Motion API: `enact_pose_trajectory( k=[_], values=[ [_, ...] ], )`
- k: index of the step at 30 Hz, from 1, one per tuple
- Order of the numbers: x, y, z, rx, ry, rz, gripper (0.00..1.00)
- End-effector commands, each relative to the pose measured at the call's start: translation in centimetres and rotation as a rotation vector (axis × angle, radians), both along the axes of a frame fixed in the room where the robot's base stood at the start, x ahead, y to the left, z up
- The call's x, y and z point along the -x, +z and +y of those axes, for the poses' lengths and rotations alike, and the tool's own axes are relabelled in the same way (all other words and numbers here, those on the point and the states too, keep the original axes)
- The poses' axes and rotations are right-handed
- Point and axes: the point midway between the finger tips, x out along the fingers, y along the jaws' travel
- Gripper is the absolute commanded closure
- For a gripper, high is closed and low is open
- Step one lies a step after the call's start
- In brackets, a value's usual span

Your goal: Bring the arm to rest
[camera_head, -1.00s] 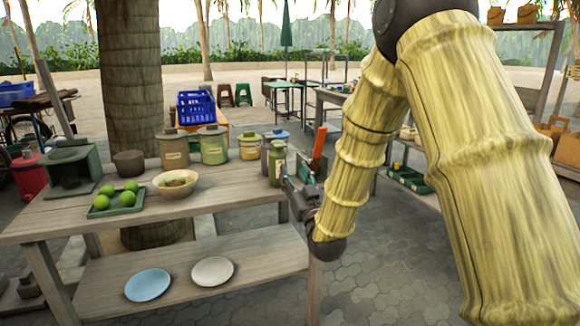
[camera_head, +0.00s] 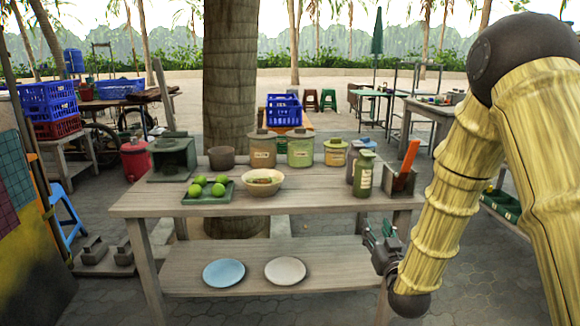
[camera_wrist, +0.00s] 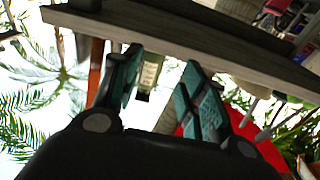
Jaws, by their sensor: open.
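My gripper (camera_head: 383,240) hangs at the front right corner of the wooden table (camera_head: 225,203), just below the level of its top. It is open, with nothing seen between the fingers. My bamboo-look arm fills the right side of the head view, bent at the dark elbow. In the wrist view my gripper (camera_wrist: 165,95) shows two teal-padded fingers apart, with the table edge (camera_wrist: 200,48) close beyond them. I cannot tell whether a finger touches the table.
The tabletop holds a green tray (camera_head: 190,198) with limes, a bowl (camera_head: 262,188), several canisters (camera_head: 300,152), a green bottle (camera_head: 364,180) and an orange-handled tool (camera_head: 408,158) in a holder. Plates (camera_head: 224,272) lie on the lower shelf.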

Motion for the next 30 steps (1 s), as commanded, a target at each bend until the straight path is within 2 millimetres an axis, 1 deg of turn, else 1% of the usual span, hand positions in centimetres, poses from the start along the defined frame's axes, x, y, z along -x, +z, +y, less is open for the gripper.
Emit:
enact_pose_trajectory(
  k=[1, 2, 3, 5, 6, 8, 9, 11, 12, 14, 15, 17, 18, 20, 21, 23, 24, 26, 27, 29, 30],
  values=[
    [0.8, -3.1, 0.2, 0.000, 0.000, 0.069, 0.57],
    [1.3, -4.7, 0.3, -0.001, 0.000, 0.109, 0.57],
    [2.0, -7.0, 0.4, -0.002, -0.002, 0.164, 0.57],
    [3.2, -10.2, 0.6, -0.002, -0.002, 0.243, 0.57],
    [4.1, -12.3, 0.7, -0.003, -0.004, 0.296, 0.57],
    [5.7, -15.4, 0.9, -0.004, -0.004, 0.377, 0.57],
    [6.8, -17.5, 1.1, -0.004, -0.005, 0.431, 0.57],
    [8.7, -20.4, 1.3, -0.005, -0.006, 0.510, 0.57],
    [10.0, -22.3, 1.4, -0.005, -0.007, 0.564, 0.57],
    [12.1, -25.1, 1.5, -0.006, -0.008, 0.644, 0.57],
    [13.6, -26.9, 1.7, -0.006, -0.009, 0.698, 0.57],
    [16.0, -29.4, 1.9, -0.007, -0.010, 0.779, 0.57],
    [17.7, -31.0, 2.0, -0.007, -0.010, 0.833, 0.57],
    [20.3, -33.3, 2.1, -0.008, -0.012, 0.913, 0.57],
    [22.1, -34.7, 2.2, -0.008, -0.013, 0.968, 0.57],
    [24.9, -36.7, 2.4, -0.009, -0.016, 1.049, 0.57],
    [26.9, -38.0, 2.5, -0.009, -0.017, 1.103, 0.57],
    [29.9, -39.6, 2.7, -0.009, -0.018, 1.185, 0.57],
    [31.9, -40.6, 2.8, -0.010, -0.019, 1.237, 0.57],
    [34.7, -41.8, 2.9, -0.010, -0.020, 1.311, 0.57],
    [36.4, -42.5, 3.0, -0.010, -0.023, 1.356, 0.57]
  ],
)
